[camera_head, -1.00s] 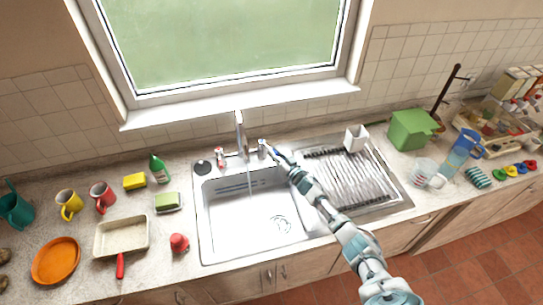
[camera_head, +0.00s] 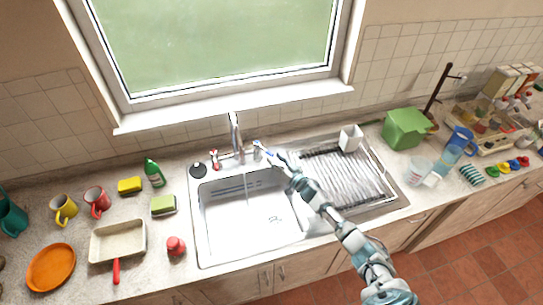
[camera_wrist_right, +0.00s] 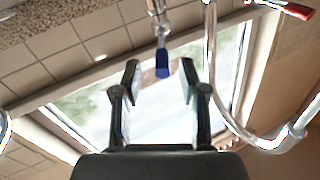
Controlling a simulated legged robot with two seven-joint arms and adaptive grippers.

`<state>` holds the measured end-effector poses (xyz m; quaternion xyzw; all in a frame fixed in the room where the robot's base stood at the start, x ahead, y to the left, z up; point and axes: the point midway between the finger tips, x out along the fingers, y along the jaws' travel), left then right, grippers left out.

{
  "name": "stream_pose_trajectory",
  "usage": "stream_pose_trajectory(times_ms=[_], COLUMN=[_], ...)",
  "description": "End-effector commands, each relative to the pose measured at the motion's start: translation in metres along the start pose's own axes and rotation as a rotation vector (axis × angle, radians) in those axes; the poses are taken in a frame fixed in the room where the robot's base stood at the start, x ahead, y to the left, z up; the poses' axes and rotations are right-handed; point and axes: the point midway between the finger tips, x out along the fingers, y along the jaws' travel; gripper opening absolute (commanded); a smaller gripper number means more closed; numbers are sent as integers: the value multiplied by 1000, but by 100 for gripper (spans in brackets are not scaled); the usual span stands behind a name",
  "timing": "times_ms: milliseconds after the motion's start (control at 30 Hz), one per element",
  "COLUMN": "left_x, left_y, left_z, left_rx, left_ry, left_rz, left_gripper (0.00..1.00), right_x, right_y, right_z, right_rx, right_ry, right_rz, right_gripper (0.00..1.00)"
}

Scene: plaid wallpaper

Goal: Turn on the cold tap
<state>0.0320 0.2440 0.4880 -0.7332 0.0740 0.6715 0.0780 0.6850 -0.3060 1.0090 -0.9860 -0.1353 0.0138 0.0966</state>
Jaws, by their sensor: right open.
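The cold tap (camera_head: 257,148) is a small chrome valve right of the spout. Its blue lever (camera_wrist_right: 162,64) shows in the right wrist view, at the upper middle, between and just beyond my fingertips. My right gripper (camera_head: 270,154) is at the cold tap, its fingers mostly hidden by its own arm. In the wrist view the right gripper (camera_wrist_right: 160,78) is open, with a gap on both sides of the lever. The chrome spout (camera_head: 236,132) stands over the sink basin (camera_head: 235,222). A thin pale streak below it looks like water. My left gripper is not in view.
The red-marked hot tap (camera_head: 214,161) is left of the spout; its red lever (camera_wrist_right: 290,9) shows at the wrist view's upper right. The curved spout tube (camera_wrist_right: 212,75) is close to my right finger. A ribbed drainboard (camera_head: 345,180) lies under my arm.

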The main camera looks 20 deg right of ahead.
Motion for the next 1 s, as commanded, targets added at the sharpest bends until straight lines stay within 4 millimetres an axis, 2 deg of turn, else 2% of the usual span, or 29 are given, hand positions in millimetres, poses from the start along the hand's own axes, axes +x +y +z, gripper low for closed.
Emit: stream_pose_trajectory(times_ms=[100, 300, 833, 933, 967, 1000], left_x=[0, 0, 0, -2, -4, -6], left_y=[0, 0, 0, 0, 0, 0], left_z=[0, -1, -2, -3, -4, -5], left_rx=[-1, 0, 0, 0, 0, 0], left_ry=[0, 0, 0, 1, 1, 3], left_rz=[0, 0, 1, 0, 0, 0], left_gripper=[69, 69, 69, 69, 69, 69], right_x=[-22, -39, -40, -35, -32, -28], right_y=[1, 3, 0, -18, -30, -50], right_z=[1, 1, 1, 6, 9, 13], right_rx=[0, 1, 0, -15, -27, -46], right_ry=[-2, -1, 0, 11, 17, 32], right_rz=[-1, 1, -2, -27, -41, -67], right_gripper=[42, 42, 42, 42, 42, 42])
